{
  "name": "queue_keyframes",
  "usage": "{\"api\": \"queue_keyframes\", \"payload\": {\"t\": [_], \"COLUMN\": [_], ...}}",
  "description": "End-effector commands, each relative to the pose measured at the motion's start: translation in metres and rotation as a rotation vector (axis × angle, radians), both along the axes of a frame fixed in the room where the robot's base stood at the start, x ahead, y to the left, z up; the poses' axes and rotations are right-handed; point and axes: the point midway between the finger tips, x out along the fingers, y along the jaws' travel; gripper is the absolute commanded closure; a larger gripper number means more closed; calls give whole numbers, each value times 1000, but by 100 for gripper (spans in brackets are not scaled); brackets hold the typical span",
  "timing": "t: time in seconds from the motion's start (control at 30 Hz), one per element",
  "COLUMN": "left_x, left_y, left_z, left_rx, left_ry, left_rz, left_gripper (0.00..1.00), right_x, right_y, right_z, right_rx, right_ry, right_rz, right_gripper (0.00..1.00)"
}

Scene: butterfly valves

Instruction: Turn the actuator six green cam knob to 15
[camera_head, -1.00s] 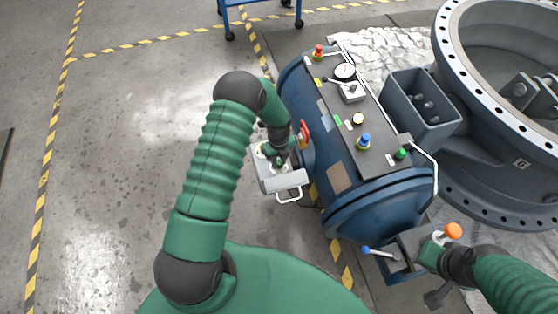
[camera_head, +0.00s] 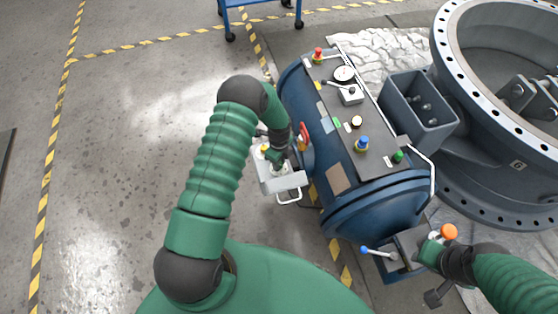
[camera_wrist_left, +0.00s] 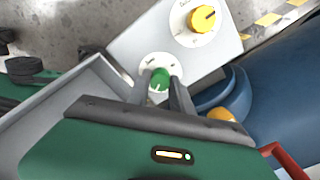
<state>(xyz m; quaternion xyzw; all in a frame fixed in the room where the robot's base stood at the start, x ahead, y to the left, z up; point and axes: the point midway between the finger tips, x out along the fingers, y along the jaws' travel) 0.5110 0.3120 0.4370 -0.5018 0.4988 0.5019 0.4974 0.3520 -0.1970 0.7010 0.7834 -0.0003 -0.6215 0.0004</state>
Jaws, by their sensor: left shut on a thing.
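The green cam knob (camera_wrist_left: 160,80) sits on a round white dial on a pale grey box, seen in the left wrist view. My left gripper (camera_wrist_left: 162,88) is shut on this knob, with one dark finger on each side of it. In the head view my left gripper (camera_head: 279,166) points down onto the box (camera_head: 285,183) at the left side of the blue actuator (camera_head: 340,180); there the arm and fingers largely hide the knob. The dial markings are too blurred to read. My right gripper (camera_head: 434,256) is at the lower right, its fingers unclear.
A yellow knob (camera_wrist_left: 203,18) on its own dial sits on the same box. A red handle (camera_head: 303,136) stands close to my left wrist. An orange knob (camera_head: 449,232) and a blue-tipped lever (camera_head: 376,252) are near my right gripper. The left floor is clear.

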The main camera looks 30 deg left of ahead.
Motion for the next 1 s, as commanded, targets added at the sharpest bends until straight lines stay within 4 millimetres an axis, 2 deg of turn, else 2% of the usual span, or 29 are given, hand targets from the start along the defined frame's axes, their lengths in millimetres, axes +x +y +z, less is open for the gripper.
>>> {"api": "queue_keyframes", "payload": {"t": [0.3, 1.0], "left_x": [2, 4], "left_y": [-1, 0], "left_z": [2, 2], "left_rx": [0, -1], "left_ry": [-3, -4], "left_rz": [298, 963], "left_gripper": [100, 100], "right_x": [0, 0], "right_y": [0, 0], "right_z": [12, 25], "right_rx": [0, 0], "right_ry": [0, 0], "right_rz": [0, 0], "right_gripper": [68, 68]}}
